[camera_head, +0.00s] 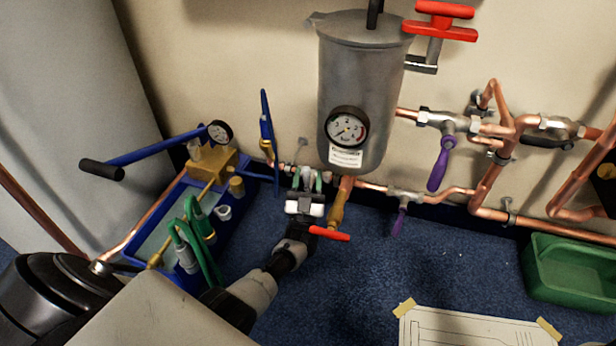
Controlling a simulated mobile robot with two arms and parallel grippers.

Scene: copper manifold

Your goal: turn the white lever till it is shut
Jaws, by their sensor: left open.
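My left gripper (307,181) reaches in from the lower left, over the blue floor, with its fingers pointing at the wall pipework. It is open, with its two green-tipped fingers apart. A small pale valve part (309,175) shows between and just beyond the fingertips, at the foot of the grey tank. It may be the white lever, but it is too small and too covered to tell its angle or whether a finger touches it. My right gripper is out of view.
The grey tank (358,90) with a round gauge (346,127) stands close behind. A red lever (329,233) and purple levers (439,165) are nearby. A blue pump tray (236,213) lies left, a green bin (572,282) right.

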